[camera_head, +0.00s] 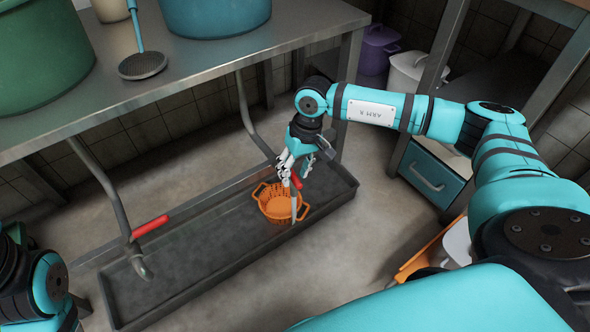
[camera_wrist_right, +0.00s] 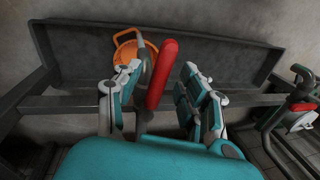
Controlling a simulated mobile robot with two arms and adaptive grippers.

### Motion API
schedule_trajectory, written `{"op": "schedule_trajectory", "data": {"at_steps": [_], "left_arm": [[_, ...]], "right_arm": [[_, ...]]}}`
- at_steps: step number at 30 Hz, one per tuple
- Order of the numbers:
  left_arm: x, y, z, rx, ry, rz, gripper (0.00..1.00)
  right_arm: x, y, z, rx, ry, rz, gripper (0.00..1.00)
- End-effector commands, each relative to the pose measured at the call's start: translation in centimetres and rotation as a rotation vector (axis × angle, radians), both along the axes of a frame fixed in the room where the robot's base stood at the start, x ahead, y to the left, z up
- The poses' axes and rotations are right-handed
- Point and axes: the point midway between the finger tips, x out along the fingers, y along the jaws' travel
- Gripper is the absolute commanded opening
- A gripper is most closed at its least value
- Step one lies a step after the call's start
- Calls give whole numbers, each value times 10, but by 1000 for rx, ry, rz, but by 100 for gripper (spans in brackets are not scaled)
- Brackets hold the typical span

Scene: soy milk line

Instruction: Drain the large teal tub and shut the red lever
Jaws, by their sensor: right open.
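The large teal tub (camera_head: 215,14) stands on the steel table, cut off by the top edge of the head view. A drain pipe (camera_head: 252,122) runs down below the table. My right gripper (camera_head: 299,168) is open at a red lever (camera_head: 297,183), partly hidden by the fingers. In the wrist view the red lever (camera_wrist_right: 162,75) stands between the two open fingers (camera_wrist_right: 158,80), with no clear grip on it. A pipe spout (camera_head: 294,228) hangs at the orange basket (camera_head: 279,207); I cannot make out any flow. My left gripper is not visible.
A long dark trough (camera_head: 200,265) lies under the table, holding the basket. A second pipe with a red lever (camera_head: 150,226) is at left. A green tub (camera_head: 40,45) and a skimmer (camera_head: 142,65) are on the table (camera_head: 110,108). A teal drawer (camera_head: 428,182) stands right.

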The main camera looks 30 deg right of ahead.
Motion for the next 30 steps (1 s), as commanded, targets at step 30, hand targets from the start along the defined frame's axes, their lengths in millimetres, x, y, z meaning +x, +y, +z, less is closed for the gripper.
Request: {"op": "schedule_trajectory", "data": {"at_steps": [30], "left_arm": [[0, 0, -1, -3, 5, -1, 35]], "right_arm": [[-2, -24, 118, 0, 0, -1, 41]]}}
